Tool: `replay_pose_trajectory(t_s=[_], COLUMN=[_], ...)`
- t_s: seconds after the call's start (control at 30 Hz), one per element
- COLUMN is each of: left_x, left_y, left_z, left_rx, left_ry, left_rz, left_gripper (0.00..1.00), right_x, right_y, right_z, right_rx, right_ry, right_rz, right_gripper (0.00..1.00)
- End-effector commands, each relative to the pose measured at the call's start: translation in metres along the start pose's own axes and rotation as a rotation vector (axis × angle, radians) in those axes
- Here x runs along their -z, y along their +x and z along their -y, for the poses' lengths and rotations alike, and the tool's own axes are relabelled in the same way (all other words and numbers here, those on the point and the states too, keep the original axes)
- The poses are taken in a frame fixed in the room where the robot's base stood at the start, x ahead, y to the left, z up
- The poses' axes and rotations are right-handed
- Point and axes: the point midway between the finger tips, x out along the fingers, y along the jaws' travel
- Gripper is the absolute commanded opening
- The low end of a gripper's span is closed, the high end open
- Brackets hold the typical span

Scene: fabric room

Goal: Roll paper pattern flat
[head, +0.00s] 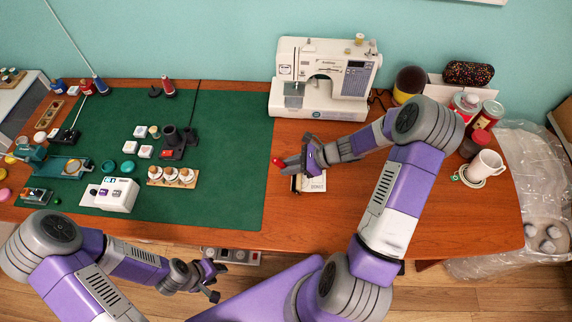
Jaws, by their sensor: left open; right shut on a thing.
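My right gripper (294,160) is over the bare wood of the table, to the right of the green mat. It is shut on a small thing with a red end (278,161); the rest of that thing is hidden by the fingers. A white, flat piece with dark marks (313,183), perhaps the paper pattern, lies just below this gripper and is partly covered by it. I cannot tell whether the held thing touches it. My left gripper (214,281) is open and empty, in front of the table's front edge.
The green mat (225,190) carries several small tools, blocks and a white box (108,195). A sewing machine (325,80) stands behind my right gripper. A white mug (485,165) and jars (487,115) stand at the right. The wood at front right is clear.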

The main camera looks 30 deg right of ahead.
Motion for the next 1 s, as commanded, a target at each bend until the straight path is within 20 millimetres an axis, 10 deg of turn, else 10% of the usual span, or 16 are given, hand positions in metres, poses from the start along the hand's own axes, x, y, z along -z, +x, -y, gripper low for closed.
replay_pose_trajectory(t_s=[1.0], left_x=[0.0], left_y=[-0.004], left_z=[-0.002], left_rx=[0.0], left_ry=[0.0], left_rz=[0.0], left_gripper=[0.43], right_x=[0.012], right_y=[-0.017], right_z=[0.0], right_rx=[0.0], right_ry=[0.0], right_rz=[-0.001], right_gripper=[0.0])
